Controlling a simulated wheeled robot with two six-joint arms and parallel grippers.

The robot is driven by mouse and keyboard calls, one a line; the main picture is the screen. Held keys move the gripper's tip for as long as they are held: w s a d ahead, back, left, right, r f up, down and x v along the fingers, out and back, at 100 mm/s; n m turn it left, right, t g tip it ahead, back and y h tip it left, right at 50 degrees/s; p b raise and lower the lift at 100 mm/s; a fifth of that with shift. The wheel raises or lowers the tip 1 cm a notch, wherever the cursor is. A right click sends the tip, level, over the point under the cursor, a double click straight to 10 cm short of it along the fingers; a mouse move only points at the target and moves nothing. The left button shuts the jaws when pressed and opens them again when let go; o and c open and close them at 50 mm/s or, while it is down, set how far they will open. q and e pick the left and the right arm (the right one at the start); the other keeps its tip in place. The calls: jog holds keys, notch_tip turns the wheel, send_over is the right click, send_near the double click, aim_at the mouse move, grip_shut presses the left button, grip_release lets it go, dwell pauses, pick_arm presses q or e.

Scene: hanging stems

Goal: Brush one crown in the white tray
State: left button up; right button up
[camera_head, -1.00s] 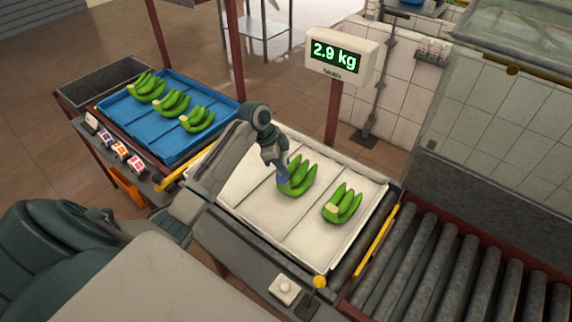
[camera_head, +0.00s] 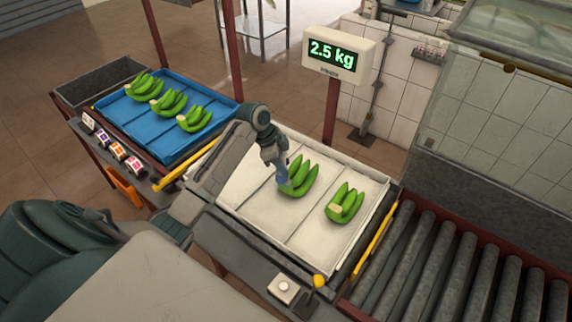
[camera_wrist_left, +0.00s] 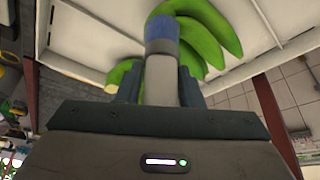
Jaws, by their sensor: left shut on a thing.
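The white tray (camera_head: 262,212) has compartments with two green banana hands in it. My left gripper (camera_head: 281,172) is over the middle one, the nearer banana hand (camera_head: 300,179). It is shut on a brush with blue bristles; the brush (camera_wrist_left: 162,72) shows upright between the fingers in the left wrist view. The blue bristles (camera_wrist_left: 162,28) are at the crown of the banana hand (camera_wrist_left: 205,30), which they hide; they look to be touching it. The other banana hand (camera_head: 345,203) lies in the right compartment with its pale crown toward the front. My right gripper is not in view.
A blue tray (camera_head: 150,133) with several banana hands stands at the left. A scale display (camera_head: 334,53) reads 2.5 kg behind the white tray. Rollers (camera_head: 445,262) run at the right. A button box (camera_head: 284,288) and yellow-knobbed lever (camera_head: 319,281) are at the front.

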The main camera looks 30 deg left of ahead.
pick_arm(q)
jog(key=shift+a, duration=0.35)
jog(key=shift+d, duration=0.1)
jog(key=shift+d, duration=1)
notch_tip(320, 180, up, 9)
dwell(0.4)
